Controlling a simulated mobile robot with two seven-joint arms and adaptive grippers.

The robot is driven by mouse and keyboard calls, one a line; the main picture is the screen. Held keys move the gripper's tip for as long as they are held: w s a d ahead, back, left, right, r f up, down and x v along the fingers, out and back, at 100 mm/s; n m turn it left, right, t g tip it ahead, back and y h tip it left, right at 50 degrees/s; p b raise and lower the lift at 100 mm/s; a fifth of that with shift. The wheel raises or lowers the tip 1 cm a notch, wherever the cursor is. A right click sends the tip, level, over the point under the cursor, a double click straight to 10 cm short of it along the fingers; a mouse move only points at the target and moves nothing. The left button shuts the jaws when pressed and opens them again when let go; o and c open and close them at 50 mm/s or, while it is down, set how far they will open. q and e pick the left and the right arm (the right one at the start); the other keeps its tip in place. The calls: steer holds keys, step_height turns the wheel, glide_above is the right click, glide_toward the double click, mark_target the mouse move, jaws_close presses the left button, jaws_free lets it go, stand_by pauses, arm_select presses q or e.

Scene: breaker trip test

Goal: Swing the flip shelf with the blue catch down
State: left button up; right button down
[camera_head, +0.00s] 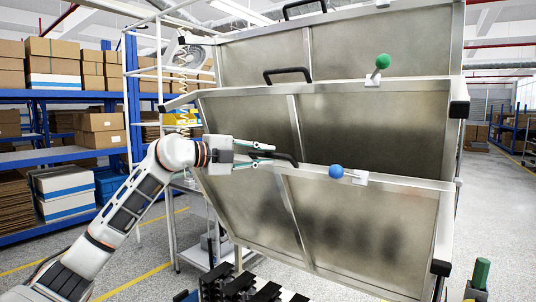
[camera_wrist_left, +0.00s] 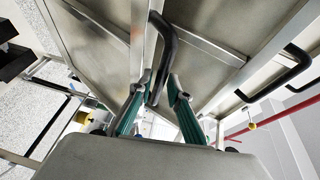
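The flip shelf with the blue catch (camera_head: 352,225) is the lowest of several stacked metal panels and hangs tilted. Its blue ball catch (camera_head: 336,171) sits on a white bracket at the upper edge. Its black handle (camera_head: 284,157) is on the same edge, left of the catch. My left gripper (camera_head: 264,154) is at this handle. In the left wrist view, the fingers of the left gripper (camera_wrist_left: 160,78) stand apart on either side of the black handle (camera_wrist_left: 162,48), with a small gap visible. My right gripper is not in view.
A middle panel (camera_head: 390,130) with a green ball catch (camera_head: 382,62) and black handle (camera_head: 287,74) is just above. Black parts (camera_head: 245,288) stand below at the bottom. A green-topped object (camera_head: 481,272) is at lower right. Blue racks with boxes (camera_head: 95,122) are at left.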

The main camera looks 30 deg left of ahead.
arm_select(q)
steer(key=shift+w+d+f, duration=0.1)
steer(key=shift+w+d, duration=0.3)
steer(key=shift+w, duration=0.2)
jaws_close()
steer(key=shift+f, duration=0.1)
